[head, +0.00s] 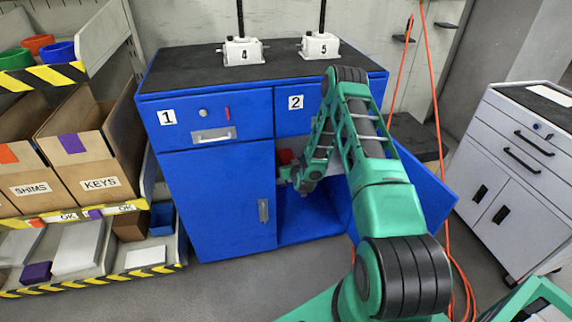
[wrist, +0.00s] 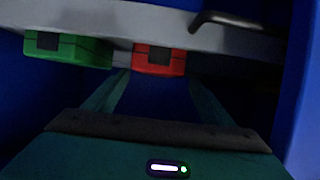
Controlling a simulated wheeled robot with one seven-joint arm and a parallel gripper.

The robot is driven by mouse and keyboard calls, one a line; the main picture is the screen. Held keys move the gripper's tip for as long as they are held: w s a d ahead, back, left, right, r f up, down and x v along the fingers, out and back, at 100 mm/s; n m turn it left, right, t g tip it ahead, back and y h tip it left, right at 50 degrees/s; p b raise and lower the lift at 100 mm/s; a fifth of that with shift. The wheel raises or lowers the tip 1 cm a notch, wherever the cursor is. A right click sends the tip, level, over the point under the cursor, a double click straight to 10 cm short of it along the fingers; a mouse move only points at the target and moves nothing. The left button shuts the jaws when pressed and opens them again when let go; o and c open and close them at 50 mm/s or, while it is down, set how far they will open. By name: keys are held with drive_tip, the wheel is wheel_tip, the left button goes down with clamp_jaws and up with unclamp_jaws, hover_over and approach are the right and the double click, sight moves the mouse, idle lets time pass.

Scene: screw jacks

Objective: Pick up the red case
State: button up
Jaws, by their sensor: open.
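The red case (wrist: 158,60), with a dark patch on its face, shows at the top middle of the wrist view, against a light grey shelf edge or bar (wrist: 215,38). A red patch (head: 285,156) in the cabinet opening in the head view appears to be the same case, partly hidden by my arm. My gripper (wrist: 158,76) is open and empty. Its two green fingers point toward the red case, one toward each side of it. I cannot tell how far the fingertips are from it. In the head view my gripper (head: 287,178) is inside the opening.
A green case (wrist: 68,48) is left of the red one. A dark bent handle or rod (wrist: 235,20) is at upper right. The blue cabinet (head: 215,195) encloses my gripper closely; its right door (head: 425,200) stands open. An orange cable (head: 440,130) hangs beyond my arm.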

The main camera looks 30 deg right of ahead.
sight(287, 159)
drive_tip(key=shift+s+d+f+x, duration=0.1)
drive_tip(key=shift+x, duration=1)
drive_tip(key=shift+s+d+f+x, duration=0.1)
drive_tip(key=shift+x, duration=1)
drive_tip(key=shift+d+f+x, duration=0.1)
drive_tip(key=shift+x, duration=1.05)
drive_tip(key=c, duration=1.5)
drive_tip(key=shift+r, duration=0.1)
